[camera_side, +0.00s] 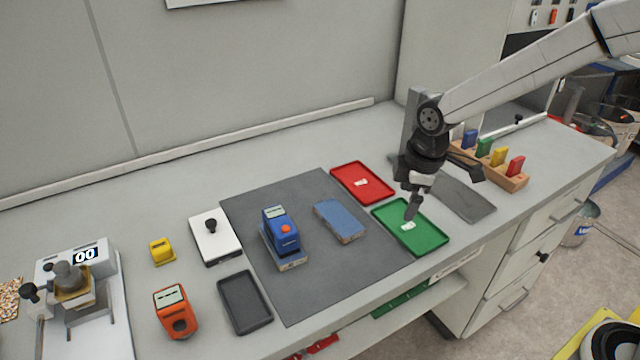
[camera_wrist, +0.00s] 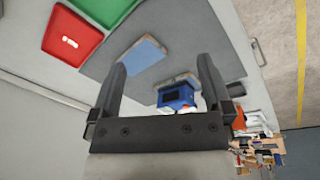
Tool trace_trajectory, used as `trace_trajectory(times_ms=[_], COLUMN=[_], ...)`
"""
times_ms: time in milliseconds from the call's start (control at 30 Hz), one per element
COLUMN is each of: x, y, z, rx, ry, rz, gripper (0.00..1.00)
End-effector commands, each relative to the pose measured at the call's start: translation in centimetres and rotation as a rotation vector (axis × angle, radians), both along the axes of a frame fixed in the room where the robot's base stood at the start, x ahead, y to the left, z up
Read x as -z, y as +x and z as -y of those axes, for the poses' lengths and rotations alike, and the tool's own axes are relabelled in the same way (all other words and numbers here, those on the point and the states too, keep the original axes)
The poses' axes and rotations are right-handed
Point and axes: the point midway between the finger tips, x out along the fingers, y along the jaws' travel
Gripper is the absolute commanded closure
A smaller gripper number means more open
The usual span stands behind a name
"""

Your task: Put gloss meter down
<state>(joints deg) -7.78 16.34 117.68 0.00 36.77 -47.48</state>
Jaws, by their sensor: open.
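The blue boxy meter with an orange button (camera_side: 283,236), which I take to be the gloss meter, stands upright on a small panel (camera_side: 292,265) on the dark mat (camera_side: 330,285). It also shows in the wrist view (camera_wrist: 177,96), between and beyond the fingers. My gripper (camera_side: 440,188) is open and empty, over the green tray's area, to the right of the meter and well apart from it. In the wrist view both fingers of my gripper (camera_wrist: 160,63) are spread with nothing held.
A blue panel (camera_side: 340,221) lies right of the meter. Red (camera_side: 362,183) and green (camera_side: 425,238) trays lie further right. An orange device (camera_side: 175,312), black tray (camera_side: 245,302), white plate (camera_side: 213,247) and yellow block (camera_side: 162,251) stand left. A coloured-block rack (camera_side: 512,181) is at right.

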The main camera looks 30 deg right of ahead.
Motion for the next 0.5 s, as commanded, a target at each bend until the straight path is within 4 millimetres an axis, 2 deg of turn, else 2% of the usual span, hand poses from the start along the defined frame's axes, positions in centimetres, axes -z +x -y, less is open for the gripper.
trace_trajectory(times_ms=[300,500], x=[1.6,2.6], y=[-7.5,-11.2], z=[3.9,5.2], rx=[0.571,0.838], ry=[0.093,0.145], rz=[0.032,0.049], gripper=[0.00,0.00])
